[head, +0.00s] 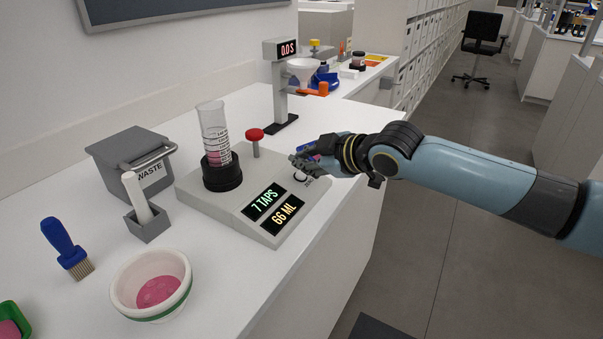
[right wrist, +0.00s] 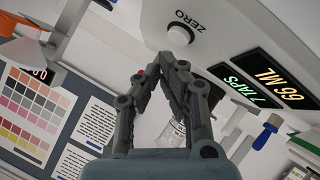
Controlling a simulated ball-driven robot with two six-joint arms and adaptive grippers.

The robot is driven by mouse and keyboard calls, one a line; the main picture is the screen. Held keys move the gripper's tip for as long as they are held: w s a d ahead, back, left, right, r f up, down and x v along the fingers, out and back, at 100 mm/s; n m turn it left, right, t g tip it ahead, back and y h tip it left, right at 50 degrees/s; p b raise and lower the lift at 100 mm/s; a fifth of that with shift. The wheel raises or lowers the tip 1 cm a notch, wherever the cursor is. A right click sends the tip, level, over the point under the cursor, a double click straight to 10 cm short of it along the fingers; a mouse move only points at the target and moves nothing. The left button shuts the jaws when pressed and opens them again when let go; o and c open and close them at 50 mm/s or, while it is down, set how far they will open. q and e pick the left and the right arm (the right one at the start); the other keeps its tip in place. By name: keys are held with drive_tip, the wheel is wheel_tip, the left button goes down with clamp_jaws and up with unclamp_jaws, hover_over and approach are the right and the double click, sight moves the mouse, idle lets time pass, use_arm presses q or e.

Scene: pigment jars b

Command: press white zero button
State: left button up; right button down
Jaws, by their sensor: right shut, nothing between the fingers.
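The white zero button (right wrist: 180,36) is a round white knob on the grey device (right wrist: 225,30), beside the word ZERO. In the head view the button (head: 301,176) shows at the right of the device's top, just below my right gripper (head: 300,163). My right gripper is shut and empty. In the right wrist view its closed fingertips (right wrist: 166,66) lie close to the button; I cannot tell whether they touch it. The display (head: 275,208) reads 7 TAPS and 66 ML. My left gripper is not in view.
A graduated cylinder (head: 213,135) with pink contents stands on the device, near a red knob (head: 255,134). A stand (head: 280,85) reading 0.0 S is behind. A waste bin (head: 125,160), a blue brush (head: 63,245) and a bowl (head: 125,290) sit to the left.

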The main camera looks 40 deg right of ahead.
drive_tip(key=shift+f, duration=0.1)
idle(0.3)
drive_tip(key=shift+w+f+b, duration=0.1)
drive_tip(key=shift+f+b, duration=0.25)
drive_tip(key=shift+w+a+f+b, duration=0.1)
drive_tip(key=shift+w+f+b, duration=0.05)
drive_tip(key=shift+f+b, duration=0.3)
idle(0.6)
drive_tip(key=shift+r, duration=0.1)
drive_tip(key=shift+s+r+p, duration=0.3)
drive_tip(key=shift+r+p, duration=0.55)
drive_tip(key=shift+p, duration=0.35)
drive_tip(key=r+p, duration=0.2)
drive_tip(key=s+r+p, duration=0.1)
drive_tip(key=p, duration=0.1)
drive_tip(key=r+p, duration=0.2)
drive_tip(key=p, duration=0.1)
drive_tip(key=shift+s+d+r, duration=0.35)
